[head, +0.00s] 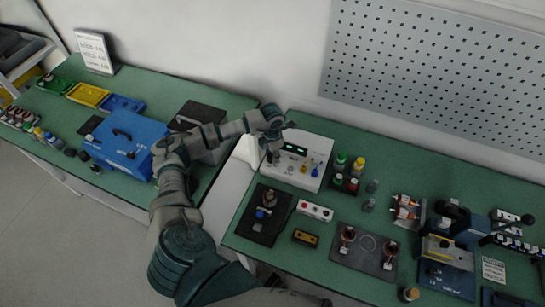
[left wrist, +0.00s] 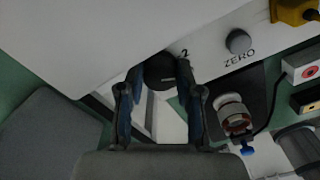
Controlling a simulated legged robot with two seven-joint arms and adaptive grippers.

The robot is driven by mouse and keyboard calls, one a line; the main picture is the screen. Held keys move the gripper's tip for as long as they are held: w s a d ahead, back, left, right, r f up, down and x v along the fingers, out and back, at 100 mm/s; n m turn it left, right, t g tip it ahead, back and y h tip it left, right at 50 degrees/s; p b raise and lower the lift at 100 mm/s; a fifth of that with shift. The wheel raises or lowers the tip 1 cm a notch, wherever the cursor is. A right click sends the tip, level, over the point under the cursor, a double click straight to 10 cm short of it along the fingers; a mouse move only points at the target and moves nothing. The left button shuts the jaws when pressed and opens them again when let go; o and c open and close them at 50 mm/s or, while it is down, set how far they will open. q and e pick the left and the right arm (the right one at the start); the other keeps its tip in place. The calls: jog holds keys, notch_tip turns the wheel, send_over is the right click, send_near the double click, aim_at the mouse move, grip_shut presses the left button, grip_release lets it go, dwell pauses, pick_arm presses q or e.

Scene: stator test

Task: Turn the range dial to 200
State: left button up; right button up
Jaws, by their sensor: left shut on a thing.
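The white tester (head: 312,148) with a lit green display stands on the right-hand bench. My left gripper (head: 272,157) reaches to the left part of its front panel. In the left wrist view, the black range dial (left wrist: 160,70) sits between the two fingers of my left gripper (left wrist: 158,80), which is shut on it. A "2" shows on the panel beside the dial; the rest of that label is hidden or cut off. The grey ZERO knob (left wrist: 238,41) is to the right of the dial. The dial's exact setting cannot be read. My right gripper is not in view.
Right of the tester stand several small bottles (head: 357,165). In front are a black plate with a motor-like part (head: 268,199), a white button box (head: 315,210) and a yellow-black box (head: 305,238). A blue case (head: 125,140) is on the left bench.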

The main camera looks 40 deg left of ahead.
pick_arm(q)
jog(key=o, duration=0.8)
jog(key=shift+s+a, duration=0.1)
jog(key=shift+a, duration=0.05)
jog(key=shift+o, duration=0.2)
notch_tip(320, 180, up, 6)
jog(key=p, duration=0.4)
jog(key=shift+r, duration=0.15)
